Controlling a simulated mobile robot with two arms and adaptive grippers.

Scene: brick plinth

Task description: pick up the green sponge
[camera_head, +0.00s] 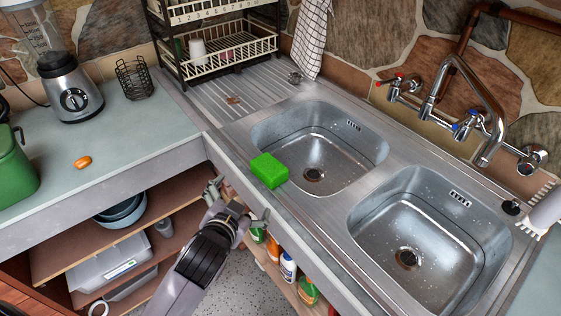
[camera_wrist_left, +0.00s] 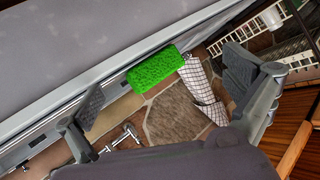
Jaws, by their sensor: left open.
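The bright green sponge (camera_head: 269,170) rests on the steel front rim of the sink, at the near-left corner of the left basin. In the left wrist view the sponge (camera_wrist_left: 155,69) shows beyond and between my spread fingers. My left gripper (camera_head: 238,201) is open and empty. It is in front of the counter edge, a little below and to the left of the sponge in the head view, and apart from it. My right gripper is not in view.
The sink (camera_head: 318,104) has two empty basins and a tap (camera_head: 447,90) behind. A dish rack (camera_head: 220,50) stands at the back left. A blender (camera_head: 68,88) and an orange object (camera_head: 83,162) are on the left counter. Open shelves with bottles (camera_head: 288,266) lie below.

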